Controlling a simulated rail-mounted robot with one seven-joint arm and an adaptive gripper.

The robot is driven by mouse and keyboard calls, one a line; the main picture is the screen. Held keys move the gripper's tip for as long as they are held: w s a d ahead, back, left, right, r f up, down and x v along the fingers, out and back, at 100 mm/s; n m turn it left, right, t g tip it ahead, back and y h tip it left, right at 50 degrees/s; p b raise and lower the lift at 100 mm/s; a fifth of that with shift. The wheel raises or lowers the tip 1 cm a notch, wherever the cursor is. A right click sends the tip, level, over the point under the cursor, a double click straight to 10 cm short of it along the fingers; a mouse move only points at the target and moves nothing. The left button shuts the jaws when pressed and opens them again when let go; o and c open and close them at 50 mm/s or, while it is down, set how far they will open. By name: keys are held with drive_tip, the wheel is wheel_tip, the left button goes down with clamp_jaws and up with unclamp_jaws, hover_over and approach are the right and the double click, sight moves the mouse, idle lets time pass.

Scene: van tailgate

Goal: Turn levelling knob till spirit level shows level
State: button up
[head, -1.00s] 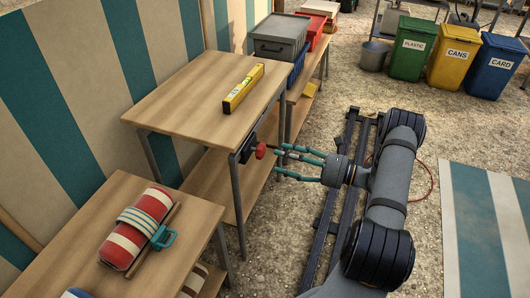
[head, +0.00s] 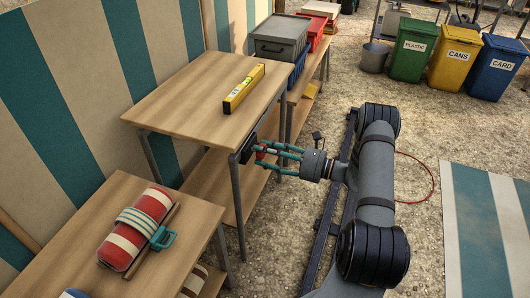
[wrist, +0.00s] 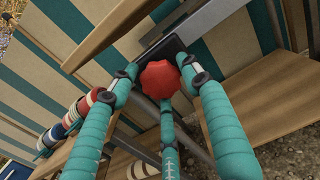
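The yellow spirit level (head: 244,88) lies on the wooden tabletop (head: 185,100); its bubble is too small to read. The red levelling knob (wrist: 160,78) sits on a dark bracket (wrist: 163,52) under the table's edge. It shows only partly behind my fingers in the head view (head: 260,155). My gripper (head: 272,152) has three teal fingers reaching around the knob. In the wrist view two fingers flank the knob left and right and the third is below it. The fingers look open, with a narrow gap at the left; firm contact is not visible.
A second wooden table (head: 82,235) at the front left bears a red-and-white striped roll (head: 135,229). A grey crate (head: 278,38) and a red crate (head: 316,32) stand behind. Table legs and a lower shelf are close to my gripper.

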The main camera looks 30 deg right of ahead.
drive_tip(key=c, duration=0.8)
drive_tip(key=shift+r+m, duration=0.1)
drive_tip(key=shift+m, duration=0.3)
drive_tip(key=m+p, duration=0.5)
drive_tip(key=m, duration=1.8)
drive_tip(key=shift+w+d+p, duration=0.1)
drive_tip(key=shift+d+p, duration=0.05)
drive_tip(key=shift+p, duration=0.15)
drive_tip(key=o, duration=1)
